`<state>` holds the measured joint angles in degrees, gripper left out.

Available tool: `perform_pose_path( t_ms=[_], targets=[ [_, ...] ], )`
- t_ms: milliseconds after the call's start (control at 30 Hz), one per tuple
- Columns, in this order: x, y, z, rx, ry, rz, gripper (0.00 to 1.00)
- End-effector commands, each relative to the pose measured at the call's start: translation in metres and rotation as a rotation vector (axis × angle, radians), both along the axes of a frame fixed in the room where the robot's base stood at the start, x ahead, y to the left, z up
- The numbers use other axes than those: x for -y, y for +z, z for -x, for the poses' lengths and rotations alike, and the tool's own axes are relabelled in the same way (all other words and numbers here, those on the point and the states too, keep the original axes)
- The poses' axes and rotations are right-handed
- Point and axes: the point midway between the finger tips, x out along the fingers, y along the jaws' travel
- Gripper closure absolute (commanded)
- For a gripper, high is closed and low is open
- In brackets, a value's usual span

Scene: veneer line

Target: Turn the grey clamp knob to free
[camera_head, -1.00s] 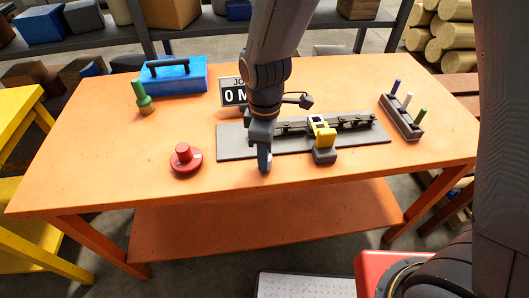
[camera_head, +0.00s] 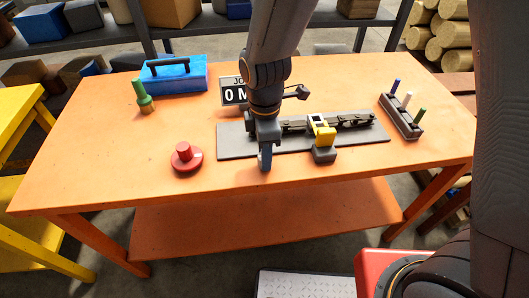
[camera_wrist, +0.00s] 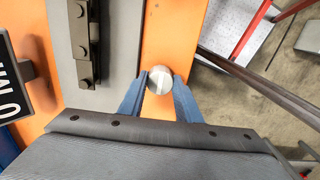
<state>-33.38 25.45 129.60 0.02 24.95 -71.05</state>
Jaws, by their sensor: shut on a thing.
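The grey clamp knob (camera_wrist: 160,79) shows in the wrist view as a small round disc with a pale mark across its top. It sits at the edge of the grey plate, above the orange table. My gripper (camera_head: 265,163) points down at the plate's front left part. In the wrist view its blue fingers stand on both sides of the knob and are shut on it. In the head view the gripper hides the knob. The grey plate (camera_head: 233,143) carries a dark rail (camera_head: 350,122) with a yellow part (camera_head: 321,131) at its front.
A red knob on a round base (camera_head: 185,158) stands to the left. A blue toolbox (camera_head: 174,78), a green-handled tool (camera_head: 142,97) and a sign (camera_head: 231,92) stand behind. A rack with coloured pegs (camera_head: 400,118) is at the right. The table's front left is clear.

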Motion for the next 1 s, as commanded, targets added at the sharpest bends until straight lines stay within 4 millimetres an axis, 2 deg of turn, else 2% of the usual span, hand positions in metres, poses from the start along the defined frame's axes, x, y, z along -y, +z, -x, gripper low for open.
perform_pose_path(
  t_ms=[133,167,233,267,533,667,1000],
  targets=[
    [-0.001,0.001,-0.001,0.003,0.001,-0.002,0.92],
    [-0.001,0.001,-0.001,0.003,0.001,-0.002,0.65],
    [-0.001,0.001,-0.001,0.003,0.0,-0.002,0.53],
    [-0.001,0.001,-0.001,0.002,0.0,-0.001,0.51],
    [0.0,0.001,-0.001,0.001,-0.001,0.0,0.51],
    [0.0,0.007,-0.001,0.002,-0.001,-0.001,0.51],
    [-0.001,0.052,-0.001,0.005,0.0,-0.002,0.51]
  ],
)
